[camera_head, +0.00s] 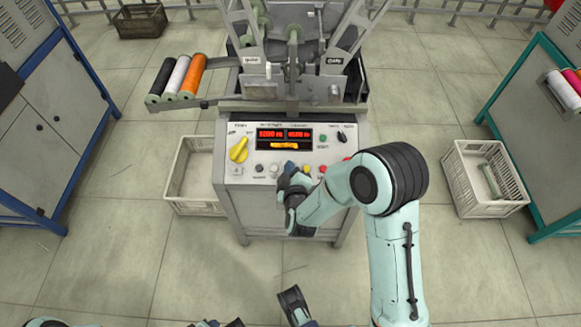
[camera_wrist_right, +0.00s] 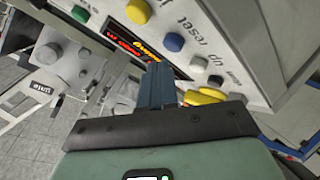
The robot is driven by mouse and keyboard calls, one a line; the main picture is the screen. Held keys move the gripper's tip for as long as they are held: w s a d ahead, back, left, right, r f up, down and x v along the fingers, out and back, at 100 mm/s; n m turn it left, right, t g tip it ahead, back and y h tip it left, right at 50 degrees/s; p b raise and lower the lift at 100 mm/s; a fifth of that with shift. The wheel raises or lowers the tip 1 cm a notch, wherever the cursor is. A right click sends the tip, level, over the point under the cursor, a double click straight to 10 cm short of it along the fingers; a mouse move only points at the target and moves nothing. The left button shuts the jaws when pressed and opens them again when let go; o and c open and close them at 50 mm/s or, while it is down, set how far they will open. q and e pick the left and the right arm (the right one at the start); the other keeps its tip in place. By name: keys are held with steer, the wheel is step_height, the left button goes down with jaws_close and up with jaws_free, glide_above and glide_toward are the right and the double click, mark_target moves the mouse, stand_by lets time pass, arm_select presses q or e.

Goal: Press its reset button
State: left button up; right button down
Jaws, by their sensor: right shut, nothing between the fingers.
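The winding machine's control panel (camera_head: 228,160) faces me with a row of buttons along its lower edge. A blue button (camera_wrist_right: 174,42) in the wrist view sits beside the printed word "reset". In the head view the blue button (camera_head: 290,166) shows just above my right gripper (camera_head: 292,182). That gripper is shut and empty, its fingers pointing at the panel. In the wrist view its fingertips (camera_wrist_right: 157,68) appear close to the blue button, and I cannot tell whether they touch. Part of what seems to be my left gripper (camera_head: 292,295) shows at the bottom edge, its jaws unclear.
A yellow button (camera_wrist_right: 138,11) and a white button (camera_wrist_right: 194,61) flank the blue one. A yellow knob (camera_head: 239,149) and red displays (camera_head: 271,134) are on the panel. Crates stand left (camera_head: 178,165) and right (camera_head: 462,178) of the machine. The floor in front is clear.

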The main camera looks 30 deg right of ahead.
arm_select(q)
step_height(320, 180, up, 4)
steer(key=p, duration=0.3)
steer(key=shift+w+r+p, duration=0.1)
steer(key=shift+r+p, duration=0.15)
steer(key=shift+p, duration=0.05)
arm_select(e)
steer(key=r, duration=0.1)
steer(key=s+r, duration=0.1)
steer(key=r, duration=0.1)
steer(key=a+r, duration=0.1)
steer(key=shift+s+r, duration=0.25)
steer(key=shift+s, duration=0.1)
